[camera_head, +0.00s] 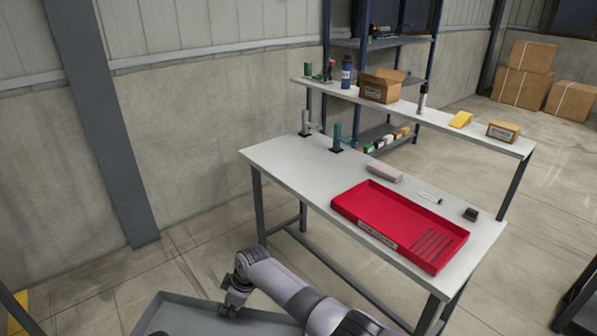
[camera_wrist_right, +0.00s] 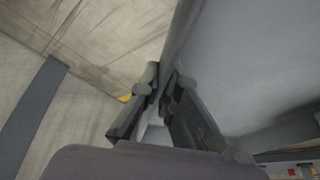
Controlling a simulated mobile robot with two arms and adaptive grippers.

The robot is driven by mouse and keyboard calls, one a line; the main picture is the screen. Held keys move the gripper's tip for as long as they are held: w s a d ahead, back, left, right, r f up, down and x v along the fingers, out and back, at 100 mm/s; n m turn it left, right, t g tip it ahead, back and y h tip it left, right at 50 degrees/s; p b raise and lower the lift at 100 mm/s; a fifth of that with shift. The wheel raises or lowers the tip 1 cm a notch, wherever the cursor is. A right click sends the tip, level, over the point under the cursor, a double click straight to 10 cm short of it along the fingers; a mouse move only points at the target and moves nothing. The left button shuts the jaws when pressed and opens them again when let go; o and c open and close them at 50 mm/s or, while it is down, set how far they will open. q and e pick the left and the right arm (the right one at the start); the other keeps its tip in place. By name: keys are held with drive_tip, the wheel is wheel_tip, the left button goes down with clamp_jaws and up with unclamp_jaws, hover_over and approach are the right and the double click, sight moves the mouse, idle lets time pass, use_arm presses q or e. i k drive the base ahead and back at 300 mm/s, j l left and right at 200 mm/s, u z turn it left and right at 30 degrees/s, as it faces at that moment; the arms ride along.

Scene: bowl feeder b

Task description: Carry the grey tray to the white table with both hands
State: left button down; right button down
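The grey tray (camera_head: 190,304) is cut off by the bottom edge of the head view; only its far part shows. My right gripper (camera_head: 230,306) reaches down to the tray. In the right wrist view the fingers of my right gripper (camera_wrist_right: 161,77) stand close on either side of the tray's wall (camera_wrist_right: 235,60), with the rim between them. It looks shut on that rim. My left gripper cannot be made out. The white table (camera_head: 290,165) stands to the right, beyond the tray.
A red tray (camera_head: 375,207) with several thin rods lies on the table's front right. A pinkish block (camera_head: 384,173), a white tube (camera_head: 430,197) and a small dark block (camera_head: 470,214) lie behind it. The table's left part is mostly clear. A raised shelf (camera_head: 440,113) runs along the back.

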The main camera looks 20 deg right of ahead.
sight(296, 162)
drive_tip(key=i+u, duration=0.35)
drive_tip(key=i, duration=0.65)
drive_tip(key=i+j+z, duration=0.15)
drive_tip(key=i, duration=0.75)
drive_tip(key=z, duration=1)
drive_tip(key=i, duration=0.1)
